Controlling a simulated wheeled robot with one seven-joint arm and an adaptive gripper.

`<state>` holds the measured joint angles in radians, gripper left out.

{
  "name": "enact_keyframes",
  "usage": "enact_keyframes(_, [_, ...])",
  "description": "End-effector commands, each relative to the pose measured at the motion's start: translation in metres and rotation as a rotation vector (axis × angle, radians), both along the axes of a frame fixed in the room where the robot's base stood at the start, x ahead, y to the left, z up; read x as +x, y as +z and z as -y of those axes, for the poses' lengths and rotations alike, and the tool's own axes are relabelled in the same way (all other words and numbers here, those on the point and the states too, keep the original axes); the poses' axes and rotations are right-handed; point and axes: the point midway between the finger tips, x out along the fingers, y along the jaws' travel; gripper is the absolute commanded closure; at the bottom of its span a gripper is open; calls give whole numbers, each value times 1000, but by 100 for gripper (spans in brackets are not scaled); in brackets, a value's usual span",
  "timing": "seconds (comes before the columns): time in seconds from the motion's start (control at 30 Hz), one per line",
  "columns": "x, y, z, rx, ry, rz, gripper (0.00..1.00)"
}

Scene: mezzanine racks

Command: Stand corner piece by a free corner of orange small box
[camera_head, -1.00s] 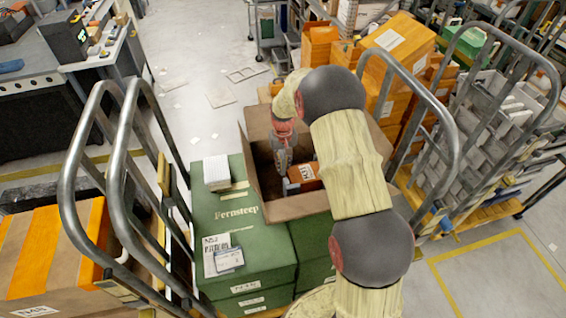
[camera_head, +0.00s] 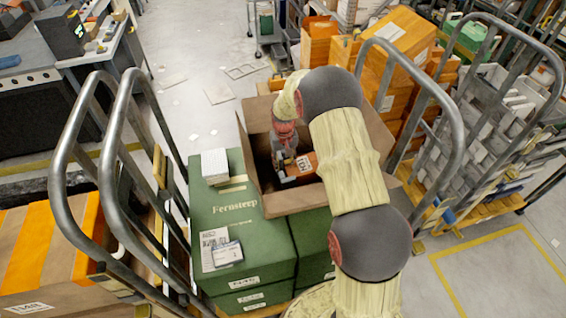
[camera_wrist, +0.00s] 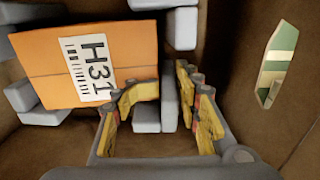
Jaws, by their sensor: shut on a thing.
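The orange small box (camera_wrist: 95,62), labelled H31, lies inside an open cardboard carton (camera_head: 290,205); it also shows in the head view (camera_head: 304,163). Grey corner pieces stand at its upper left (camera_wrist: 35,14), lower left (camera_wrist: 36,108) and upper right (camera_wrist: 180,28) corners in the wrist view. My gripper (camera_wrist: 172,125) is shut on a grey corner piece (camera_wrist: 170,106) at the box's lower right corner. Its two grey legs show by that corner, partly covered by the fingers. I cannot tell whether it touches the carton floor.
The brown carton walls rise close around the box, with a green-and-white patch (camera_wrist: 278,65) at the right. Green boxes (camera_head: 240,235) support the carton. Metal cart rails (camera_head: 455,120) stand on both sides, with orange boxes (camera_head: 395,40) behind.

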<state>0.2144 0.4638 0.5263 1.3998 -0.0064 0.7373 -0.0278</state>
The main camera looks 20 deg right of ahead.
Motion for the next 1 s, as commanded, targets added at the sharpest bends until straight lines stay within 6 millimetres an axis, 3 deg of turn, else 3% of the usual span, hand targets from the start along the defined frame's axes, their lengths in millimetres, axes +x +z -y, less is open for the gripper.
enact_keyframes(0.03, [-11, -19, -8, 11, 2, -25, 85])
enact_keyframes(0.1, [-11, -19, -8, 11, 3, -26, 88])
enact_keyframes(0.13, [-11, -19, -9, 11, 3, -27, 66])
enact_keyframes(0.6, [-6, -11, -6, 7, 2, -17, 40])
enact_keyframes(1.0, [-4, -1, -5, 6, 2, -12, 40])
